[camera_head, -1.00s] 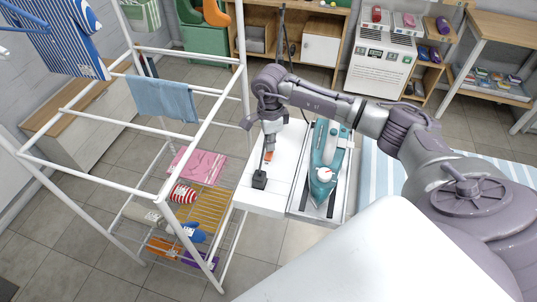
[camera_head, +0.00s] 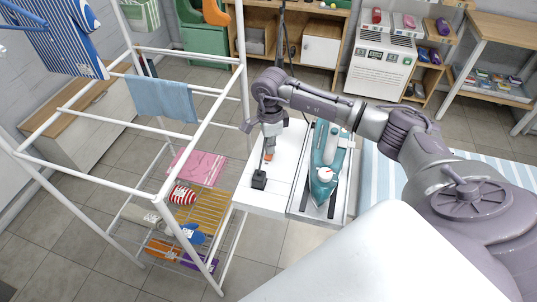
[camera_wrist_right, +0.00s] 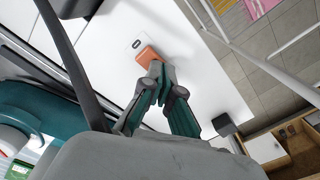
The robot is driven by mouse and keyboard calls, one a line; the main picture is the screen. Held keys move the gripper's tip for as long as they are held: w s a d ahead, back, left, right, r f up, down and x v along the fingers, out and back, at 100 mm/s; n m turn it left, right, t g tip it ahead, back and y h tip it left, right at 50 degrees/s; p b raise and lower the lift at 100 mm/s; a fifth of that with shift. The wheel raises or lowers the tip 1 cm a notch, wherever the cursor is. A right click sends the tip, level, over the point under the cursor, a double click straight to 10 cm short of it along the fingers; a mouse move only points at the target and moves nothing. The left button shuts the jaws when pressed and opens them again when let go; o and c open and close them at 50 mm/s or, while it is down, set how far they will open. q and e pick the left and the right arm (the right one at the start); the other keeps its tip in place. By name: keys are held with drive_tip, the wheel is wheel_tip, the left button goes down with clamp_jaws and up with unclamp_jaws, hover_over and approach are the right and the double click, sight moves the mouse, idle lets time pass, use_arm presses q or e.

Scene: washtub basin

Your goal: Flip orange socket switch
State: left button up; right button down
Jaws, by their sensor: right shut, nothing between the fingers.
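The orange socket switch (camera_wrist_right: 148,54) is on the white board surface (camera_wrist_right: 200,70) in the right wrist view. It also shows as a small orange patch in the head view (camera_head: 268,157), just below my right gripper (camera_head: 269,146). In the right wrist view my right gripper (camera_wrist_right: 157,73) is shut and empty, its fingertips at the near edge of the orange switch. I cannot tell whether they touch it. The switch's tilt is hard to read. My left gripper is not in view.
A teal iron (camera_head: 324,172) rests on its tray right of the switch. A white drying rack (camera_head: 165,190) with cloths stands to the left. A striped ironing surface (camera_head: 378,182) is on the right.

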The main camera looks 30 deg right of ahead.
drive_tip(key=shift+s+f, duration=0.1)
drive_tip(key=shift+s, duration=0.05)
drive_tip(key=shift+w+r+p, duration=0.2)
drive_tip(key=shift+r+p, duration=0.4)
drive_tip(key=shift+r, duration=0.25)
drive_tip(key=shift+s+r+p, duration=0.1)
drive_tip(key=shift+r+p, duration=1.3)
drive_tip(key=shift+r, duration=1.25)
drive_tip(key=shift+f, duration=0.1)
